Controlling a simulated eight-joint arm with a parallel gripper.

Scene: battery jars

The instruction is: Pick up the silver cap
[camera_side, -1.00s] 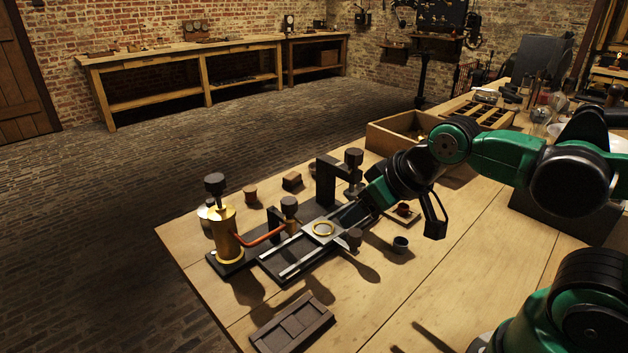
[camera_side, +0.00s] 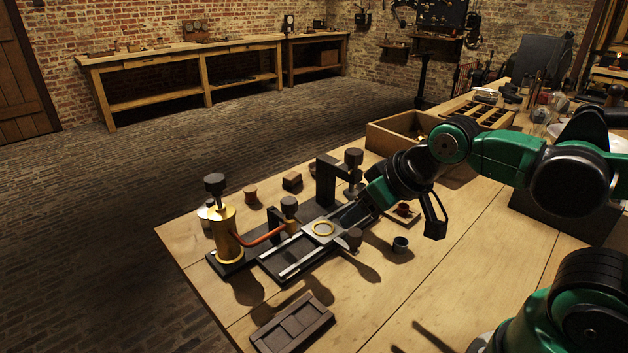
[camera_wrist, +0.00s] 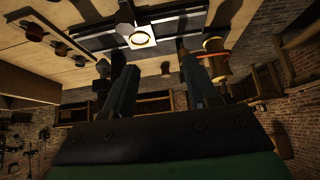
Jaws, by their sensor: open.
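A small pale, silvery thing (camera_side: 204,213) stands at the left end of the bench, partly hidden behind the brass cylinder; I cannot tell whether it is the silver cap. No other clear silver cap shows. My gripper (camera_side: 346,213) points down and left over the dark fixture, near the plate with a brass ring (camera_side: 323,228). In the wrist view my gripper (camera_wrist: 156,60) has its two fingers well apart with nothing between them. The ringed plate (camera_wrist: 141,38) shows beyond the fingertips there.
The brass cylinder (camera_side: 227,235) with a dark knob and a red pipe stands at the fixture's left end. A dark clamp post (camera_side: 325,180) rises close behind my gripper. A small dark cup (camera_side: 400,244) and a divided dark tray (camera_side: 291,324) lie nearer.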

